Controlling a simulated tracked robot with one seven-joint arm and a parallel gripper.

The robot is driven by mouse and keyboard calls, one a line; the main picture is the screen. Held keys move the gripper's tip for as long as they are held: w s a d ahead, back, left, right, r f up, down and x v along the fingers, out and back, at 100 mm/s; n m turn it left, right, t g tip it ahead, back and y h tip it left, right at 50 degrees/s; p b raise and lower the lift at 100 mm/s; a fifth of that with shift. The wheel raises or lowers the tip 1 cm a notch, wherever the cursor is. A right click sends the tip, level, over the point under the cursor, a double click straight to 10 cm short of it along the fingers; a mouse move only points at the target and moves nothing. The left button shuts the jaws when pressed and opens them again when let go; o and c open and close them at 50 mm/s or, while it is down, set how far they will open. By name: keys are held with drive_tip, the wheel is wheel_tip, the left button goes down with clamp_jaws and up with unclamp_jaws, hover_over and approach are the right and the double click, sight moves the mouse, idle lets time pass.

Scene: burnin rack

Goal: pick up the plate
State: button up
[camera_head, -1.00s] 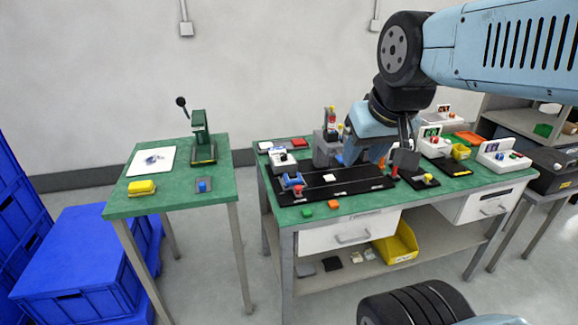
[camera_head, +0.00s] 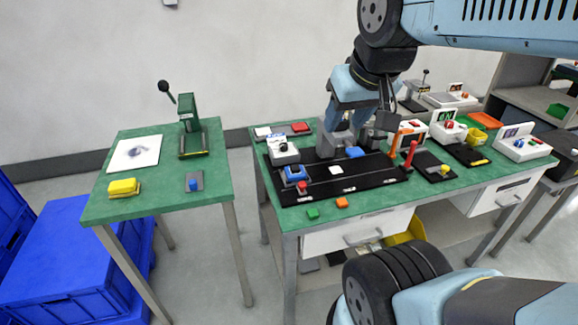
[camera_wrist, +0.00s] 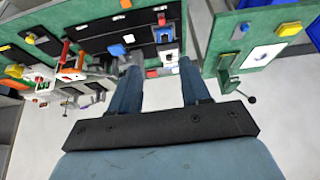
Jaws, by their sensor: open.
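A small flat white square plate (camera_head: 336,170) lies on a long black mat (camera_head: 320,187) on the green workbench (camera_head: 385,193). The plate also shows near the top of the wrist view (camera_wrist: 129,38). My gripper (camera_wrist: 158,72) is open in the wrist view, with nothing between its two fingers. In the head view my gripper (camera_head: 350,112) hangs above the back of the bench, behind and apart from the plate. A blue block (camera_head: 354,152) sits on the mat to the right of the plate.
A blue-topped device (camera_head: 295,175) stands left of the plate. A red upright handle (camera_head: 410,154) stands to its right. White test units (camera_head: 447,128) fill the right side. A green side table (camera_head: 160,190) stands left across a gap.

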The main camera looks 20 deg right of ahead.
drive_tip(key=o, duration=0.3)
drive_tip(key=shift+w, duration=0.55)
drive_tip(key=o, duration=0.6)
drive_tip(key=shift+g, duration=0.8)
drive_tip(key=w, duration=0.4)
drive_tip(key=w+f, duration=0.1)
drive_tip(key=w, duration=0.2)
drive_tip(key=shift+w+a+f, duration=0.1)
drive_tip(key=shift+a, duration=0.15)
drive_tip(key=g, duration=0.4)
hover_over(295, 166)
wheel_tip(295, 166, down, 17)
drive_tip(key=shift+m, duration=0.3)
wheel_tip(295, 166, down, 8)
drive_tip(key=shift+w+f, duration=0.1)
drive_tip(key=shift+w, duration=0.05)
drive_tip(key=shift+f, duration=2.75)
